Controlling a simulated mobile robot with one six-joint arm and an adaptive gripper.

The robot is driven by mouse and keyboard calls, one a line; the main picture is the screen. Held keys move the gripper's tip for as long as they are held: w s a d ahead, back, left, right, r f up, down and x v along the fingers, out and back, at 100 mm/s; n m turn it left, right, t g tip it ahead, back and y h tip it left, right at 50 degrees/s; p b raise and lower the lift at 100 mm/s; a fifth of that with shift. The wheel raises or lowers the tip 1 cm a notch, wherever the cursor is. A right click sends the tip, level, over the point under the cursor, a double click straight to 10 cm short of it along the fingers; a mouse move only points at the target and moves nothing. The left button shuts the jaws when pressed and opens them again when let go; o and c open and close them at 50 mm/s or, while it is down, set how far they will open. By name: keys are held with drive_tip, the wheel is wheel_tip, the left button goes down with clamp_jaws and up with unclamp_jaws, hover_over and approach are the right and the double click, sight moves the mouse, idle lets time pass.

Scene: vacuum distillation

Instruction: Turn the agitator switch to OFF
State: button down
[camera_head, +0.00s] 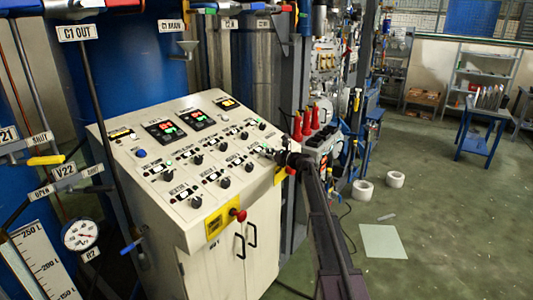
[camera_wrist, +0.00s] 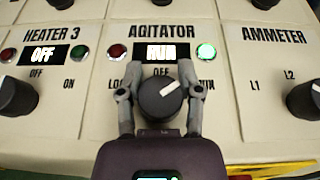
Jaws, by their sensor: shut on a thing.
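The agitator switch (camera_wrist: 157,104) is a round black knob with a white pointer line, in the middle of the wrist view. The pointer slants up and to the right, between the OFF mark above and the partly hidden RUN mark at right. The small agitator display (camera_wrist: 161,53) reads RUN, and the green lamp (camera_wrist: 206,51) beside it is lit. The red lamp (camera_wrist: 116,52) at left looks dim. My gripper (camera_wrist: 161,92) has one grey finger on each side of the knob and is shut on it. In the head view my gripper (camera_head: 277,156) is at the panel's right edge, hiding the knob.
The heater 3 knob (camera_wrist: 16,96) is left of the agitator and the ammeter knob (camera_wrist: 304,98) is right. The white control cabinet (camera_head: 190,241) has a red button (camera_head: 239,214) on its front.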

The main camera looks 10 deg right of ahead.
drive_tip(key=n+g+y, duration=0.1)
drive_tip(key=n+g, duration=0.1)
drive_tip(key=n+g+y, duration=0.2)
drive_tip(key=n+g, duration=0.1)
drive_tip(key=shift+s+a, duration=0.1)
drive_tip(key=shift+s+a+n+g+y+p, duration=0.15)
drive_tip(key=shift+n+g+p, duration=0.1)
drive_tip(key=shift+n+g, duration=0.5)
drive_tip(key=shift+s+d+n+g+y+p, duration=0.1)
drive_tip(key=shift+n+g+y+p, duration=0.1)
drive_tip(key=shift+n+g, duration=0.55)
drive_tip(key=shift+c, duration=2.1)
unclamp_jaws()
drive_tip(key=shift+s+m+t, duration=0.1)
drive_tip(key=shift+m+t, duration=0.4)
